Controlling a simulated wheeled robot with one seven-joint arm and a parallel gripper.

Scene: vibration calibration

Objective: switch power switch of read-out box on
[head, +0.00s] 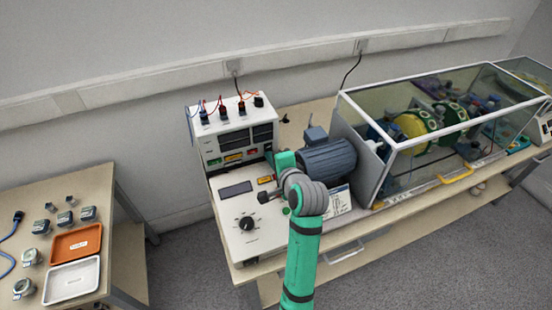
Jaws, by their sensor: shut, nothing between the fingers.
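The read-out box (214,148) is the white upright box at the back left of the bench, with dark display windows on its front. Small coloured parts sit under the displays: a yellow one (233,158) and a red one (252,152). Which of these is the power switch, and its position, is too small to tell. My gripper (264,197) is the small dark end left of my arm's grey joint, over the sloping control panel (227,208). It looks shut and empty, in front of the box and apart from its coloured parts.
The control panel has a black dial (246,223) and a small display (236,188). A blue-grey motor (328,158) stands right of my arm, beside a glass-sided enclosure (440,125). Cables rise from the box's top. A side table (100,185) holds an orange tray (77,243) and a white tray (72,280).

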